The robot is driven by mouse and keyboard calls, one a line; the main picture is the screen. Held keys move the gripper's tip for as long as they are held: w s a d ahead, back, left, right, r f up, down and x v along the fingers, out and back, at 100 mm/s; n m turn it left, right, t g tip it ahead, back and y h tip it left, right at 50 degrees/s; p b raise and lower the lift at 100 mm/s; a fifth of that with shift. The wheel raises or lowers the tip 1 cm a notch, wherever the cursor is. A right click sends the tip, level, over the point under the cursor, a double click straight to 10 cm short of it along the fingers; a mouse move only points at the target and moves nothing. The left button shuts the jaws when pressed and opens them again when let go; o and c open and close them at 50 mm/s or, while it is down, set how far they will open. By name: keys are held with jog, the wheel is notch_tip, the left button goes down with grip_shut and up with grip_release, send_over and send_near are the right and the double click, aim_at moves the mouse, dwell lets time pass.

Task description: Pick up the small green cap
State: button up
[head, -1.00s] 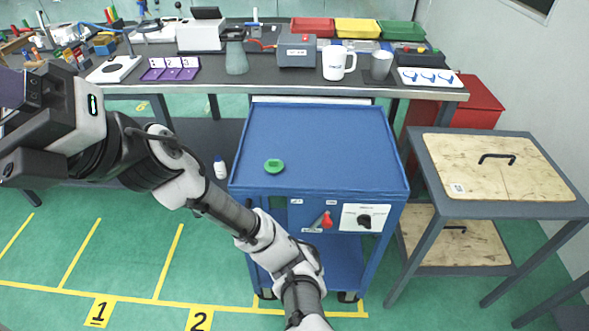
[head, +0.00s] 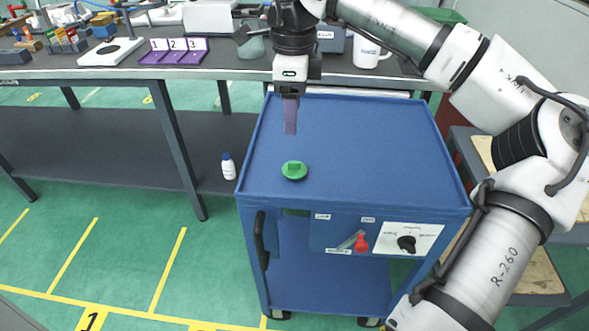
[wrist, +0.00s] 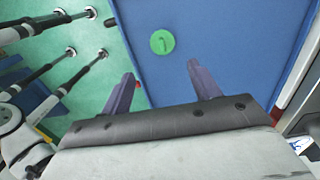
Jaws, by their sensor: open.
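The small green cap (head: 294,170) lies on the blue top of the cart (head: 370,160), near its front left corner. It is round with a raised ridge across it. In the wrist view the cap (wrist: 162,42) lies beyond the fingertips, between their lines. My gripper (head: 290,130) hangs pointing down above the cart top, behind and above the cap in the head view. In the wrist view my gripper (wrist: 160,70) shows two purple fingers spread apart with nothing between them. The fingers do not touch the cap.
The rest of the cart top is bare, with a low raised rim. A red-handled switch (head: 361,243) and a black knob (head: 407,244) are on the cart's front. Behind stands a workbench with a purple numbered tray (head: 174,51) and a white mug (head: 368,50). A white bottle (head: 228,167) stands left of the cart.

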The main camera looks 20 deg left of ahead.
send_over(294, 162)
notch_tip(294, 162, down, 8)
jog(key=shift+s+d, duration=0.15)
jog(key=shift+f, duration=2.75)
jog(key=shift+c, duration=0.2)
jog(key=c, duration=0.7)
